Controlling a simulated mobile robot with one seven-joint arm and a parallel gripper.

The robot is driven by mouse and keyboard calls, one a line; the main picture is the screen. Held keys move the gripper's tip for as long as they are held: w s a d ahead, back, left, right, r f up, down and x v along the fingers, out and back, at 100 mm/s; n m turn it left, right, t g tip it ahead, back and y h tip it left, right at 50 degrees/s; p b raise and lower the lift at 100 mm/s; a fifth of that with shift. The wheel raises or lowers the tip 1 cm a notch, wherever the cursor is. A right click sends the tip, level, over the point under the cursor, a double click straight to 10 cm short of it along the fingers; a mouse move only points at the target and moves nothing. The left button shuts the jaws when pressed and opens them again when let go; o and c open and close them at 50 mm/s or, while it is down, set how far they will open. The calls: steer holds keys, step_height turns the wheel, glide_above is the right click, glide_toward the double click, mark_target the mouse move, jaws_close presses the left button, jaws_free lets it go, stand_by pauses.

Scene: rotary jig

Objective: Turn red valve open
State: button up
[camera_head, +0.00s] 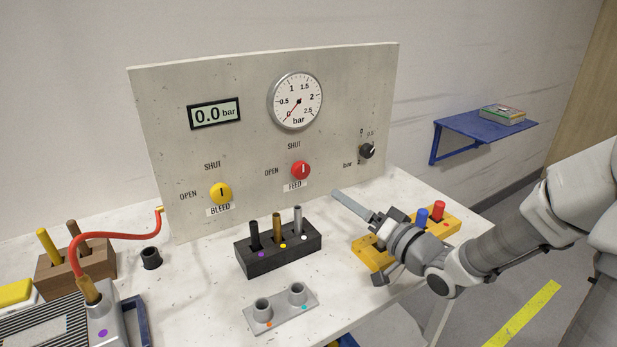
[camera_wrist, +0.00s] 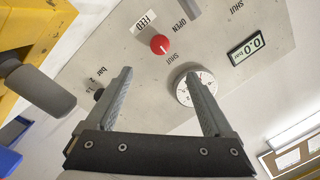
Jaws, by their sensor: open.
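The red valve (camera_head: 300,170) is a round knob on the upright panel, marked FEED. Its pale line stands upright, toward the SHUT label above it; OPEN is to its left. In the wrist view the red valve (camera_wrist: 160,45) shows beyond the fingertips, between the two finger lines. My gripper (camera_wrist: 158,73) is open and empty, with a clear gap between its fingers. In the head view it is in front of the panel, to the right of and lower than the valve, apart from it.
A yellow bleed knob (camera_head: 221,194), a dial gauge (camera_head: 296,101) near zero, a 0.0 bar display (camera_head: 214,113) and a black knob (camera_head: 367,151) are on the panel. A black peg block (camera_head: 278,250) stands before it. A yellow block (camera_head: 372,256) is beneath my gripper.

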mark_target(304, 172)
steer(key=b+x, duration=0.3)
steer(key=x, duration=1.2)
steer(key=shift+w+a+b, duration=0.2)
steer(key=shift+w+b, duration=0.15)
steer(key=shift+b, duration=0.05)
steer(key=c, duration=1.4)
